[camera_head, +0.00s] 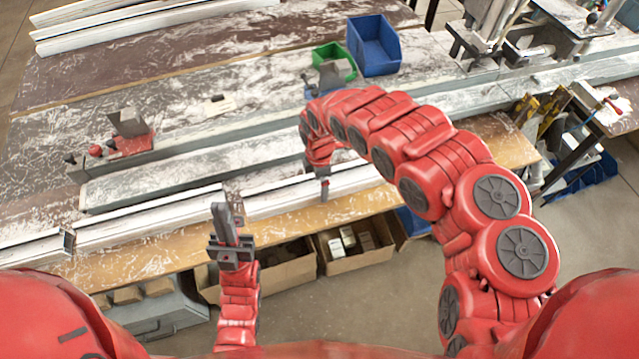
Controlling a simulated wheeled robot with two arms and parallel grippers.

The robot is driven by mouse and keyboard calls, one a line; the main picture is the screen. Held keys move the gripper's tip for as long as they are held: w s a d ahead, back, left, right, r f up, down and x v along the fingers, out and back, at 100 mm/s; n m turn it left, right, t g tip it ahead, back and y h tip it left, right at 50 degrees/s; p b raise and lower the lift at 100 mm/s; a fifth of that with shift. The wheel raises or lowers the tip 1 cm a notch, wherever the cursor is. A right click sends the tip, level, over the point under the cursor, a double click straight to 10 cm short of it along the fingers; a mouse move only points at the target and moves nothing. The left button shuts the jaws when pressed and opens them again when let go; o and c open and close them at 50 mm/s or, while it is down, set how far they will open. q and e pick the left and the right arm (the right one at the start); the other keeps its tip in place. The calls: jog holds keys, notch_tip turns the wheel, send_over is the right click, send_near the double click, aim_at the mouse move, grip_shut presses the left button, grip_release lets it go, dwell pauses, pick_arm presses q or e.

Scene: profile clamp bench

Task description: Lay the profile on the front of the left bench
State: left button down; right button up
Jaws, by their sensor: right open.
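A long whitish profile (275,200) lies along the wooden front strip of the left bench (130,262). It runs from left to right, and my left gripper hides a short part of it. My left gripper (229,212) is at the front edge of the bench, with its dark fingers pointing up the picture across the profile. The fingers overlap in this view, so their gap is unclear. My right gripper (323,188) is open and points down at the profile, right of my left gripper. Whether it touches the profile cannot be told.
Another whitish piece (35,250) lies at the far left end. A red clamp (125,138) and a grey rail (165,175) stand behind the profile. Blue (374,45) and green (333,60) bins stand farther back. More profiles (130,22) lie at top left. Cardboard boxes (355,262) sit under the bench.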

aim_at(319, 184)
notch_tip(319, 184, up, 6)
jog(key=shift+d+r, duration=0.1)
jog(key=shift+d, duration=0.05)
jog(key=shift+r+p, duration=0.65)
jog(key=shift+r, duration=1.8)
